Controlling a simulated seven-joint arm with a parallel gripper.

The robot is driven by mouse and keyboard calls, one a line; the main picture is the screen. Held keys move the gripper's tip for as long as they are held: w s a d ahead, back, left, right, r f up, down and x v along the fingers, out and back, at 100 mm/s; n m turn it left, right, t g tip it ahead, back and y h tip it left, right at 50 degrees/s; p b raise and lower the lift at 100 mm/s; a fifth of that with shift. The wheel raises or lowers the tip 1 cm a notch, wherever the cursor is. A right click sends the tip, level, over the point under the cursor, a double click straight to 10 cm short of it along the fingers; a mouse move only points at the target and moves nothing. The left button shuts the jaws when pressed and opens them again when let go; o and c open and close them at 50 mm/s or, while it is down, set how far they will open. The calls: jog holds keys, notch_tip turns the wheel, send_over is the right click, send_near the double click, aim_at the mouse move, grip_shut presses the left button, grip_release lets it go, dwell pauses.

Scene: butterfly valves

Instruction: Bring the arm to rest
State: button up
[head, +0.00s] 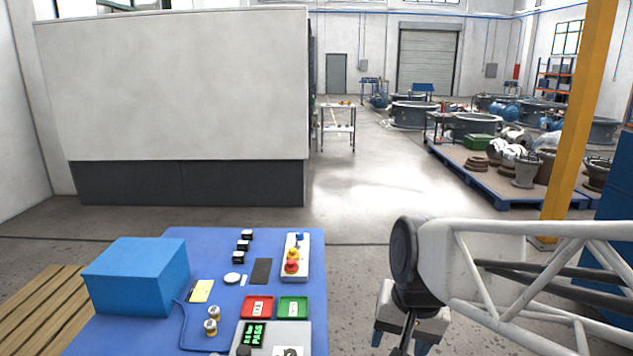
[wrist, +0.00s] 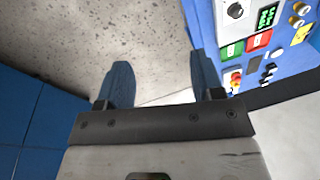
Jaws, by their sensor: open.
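My gripper (head: 400,344) hangs at the lower right in the head view, to the right of the blue table (head: 210,262) and clear of it. In the wrist view my gripper (wrist: 162,72) shows two blue fingers spread apart, with only bare grey floor between them. It holds nothing. My white lattice arm reaches in from the right edge of the head view. The lower part of the gripper is cut off by the frame's bottom edge.
A yellow post (head: 577,125) stands at right.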

jog(key=s+d+n+t+h, duration=0.1)
jog(key=s+d+n, duration=0.1)
jog(key=s+d, duration=0.3)
jog(key=shift+s+d+n, duration=0.3)
jog(key=shift+s+d, duration=0.05)
jog(key=shift+s, duration=0.6)
